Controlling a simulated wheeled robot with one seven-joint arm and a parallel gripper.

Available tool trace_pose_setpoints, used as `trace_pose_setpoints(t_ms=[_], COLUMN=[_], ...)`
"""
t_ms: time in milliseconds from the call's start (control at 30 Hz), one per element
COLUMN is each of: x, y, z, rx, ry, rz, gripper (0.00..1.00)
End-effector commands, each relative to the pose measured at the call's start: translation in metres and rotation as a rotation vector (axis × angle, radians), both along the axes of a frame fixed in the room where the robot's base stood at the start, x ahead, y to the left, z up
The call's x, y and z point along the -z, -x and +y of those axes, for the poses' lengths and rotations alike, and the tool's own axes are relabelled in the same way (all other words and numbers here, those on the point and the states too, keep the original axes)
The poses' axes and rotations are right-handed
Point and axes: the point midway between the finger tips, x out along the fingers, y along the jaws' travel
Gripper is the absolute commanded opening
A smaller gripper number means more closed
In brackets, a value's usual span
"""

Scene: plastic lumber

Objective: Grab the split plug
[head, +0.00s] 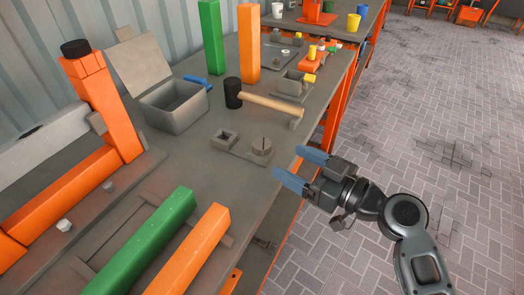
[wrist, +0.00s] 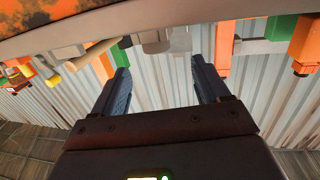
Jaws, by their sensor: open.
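The split plug (head: 261,146) looks like a short grey cylinder with a slot across its top. It stands upright on a flat grey plate near the table's right edge. My gripper (head: 288,163) is open and empty, its two blue fingers pointing left toward the table edge. It is apart from the plug, to its right and slightly nearer the camera. In the wrist view, the open fingers (wrist: 160,66) show with nothing between them. A grey round part beyond them (wrist: 155,42) may be the plug, but I cannot tell for sure.
A square grey socket block (head: 225,139) stands left of the plug. A black-headed mallet (head: 265,101) lies behind it. An open grey box (head: 175,104) is at the back left. Green (head: 150,240) and orange beams lie in front. Open paved floor lies right of the table.

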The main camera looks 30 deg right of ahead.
Motion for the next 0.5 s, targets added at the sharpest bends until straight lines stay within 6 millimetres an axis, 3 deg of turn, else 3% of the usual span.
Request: trace_pose_setpoints(t_ms=[500], x=[-0.003], y=[-0.049], z=[0.017], rx=[-0.013], ry=[-0.001], rz=[-0.014], gripper=[0.75])
